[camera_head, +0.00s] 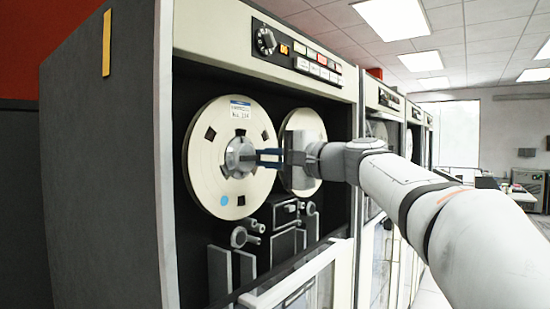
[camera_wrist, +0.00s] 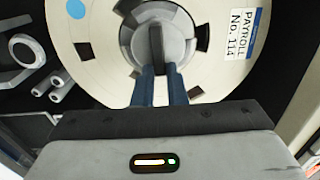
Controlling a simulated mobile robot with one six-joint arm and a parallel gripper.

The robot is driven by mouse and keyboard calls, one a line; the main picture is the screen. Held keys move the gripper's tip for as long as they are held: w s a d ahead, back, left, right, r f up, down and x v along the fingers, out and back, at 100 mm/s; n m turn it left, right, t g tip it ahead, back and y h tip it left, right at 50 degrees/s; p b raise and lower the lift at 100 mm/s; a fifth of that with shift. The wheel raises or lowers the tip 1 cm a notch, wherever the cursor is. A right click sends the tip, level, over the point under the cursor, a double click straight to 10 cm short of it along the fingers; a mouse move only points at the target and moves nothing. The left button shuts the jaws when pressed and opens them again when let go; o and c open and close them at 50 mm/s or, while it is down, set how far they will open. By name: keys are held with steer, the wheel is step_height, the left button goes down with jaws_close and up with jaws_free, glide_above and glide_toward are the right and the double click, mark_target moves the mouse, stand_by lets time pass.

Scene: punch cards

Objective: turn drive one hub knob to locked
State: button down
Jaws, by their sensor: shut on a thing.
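The hub knob (camera_head: 238,158) is a grey round hub with a raised grip bar, at the centre of the left cream tape reel (camera_head: 205,180). In the wrist view the hub knob (camera_wrist: 175,30) sits at the top middle, and its dark bar (camera_wrist: 155,42) stands about upright in the picture. My gripper (camera_head: 258,157) reaches in from the right with its blue fingers at the hub. In the wrist view my gripper (camera_wrist: 156,70) has its fingertips on either side of the bar, shut on it. The reel carries a "PAYROLL No. 114" label (camera_wrist: 244,33). I cannot read any locked mark.
A second reel (camera_head: 302,135) is just right, partly behind my gripper. Above is a panel with a dial (camera_head: 265,41) and buttons. Below are rollers (camera_head: 240,237) and an open glass door (camera_head: 300,285). More drive cabinets (camera_head: 385,100) stand to the right.

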steer(key=shift+r, duration=0.15)
steer(key=c, duration=1.8)
jaws_free()
steer(key=shift+a, duration=0.15)
steer(key=shift+o, duration=0.5)
steer(key=shift+a, duration=0.15)
steer(key=shift+o, duration=1.2)
steer(key=b+v, duration=0.1)
steer(key=v, duration=0.7)
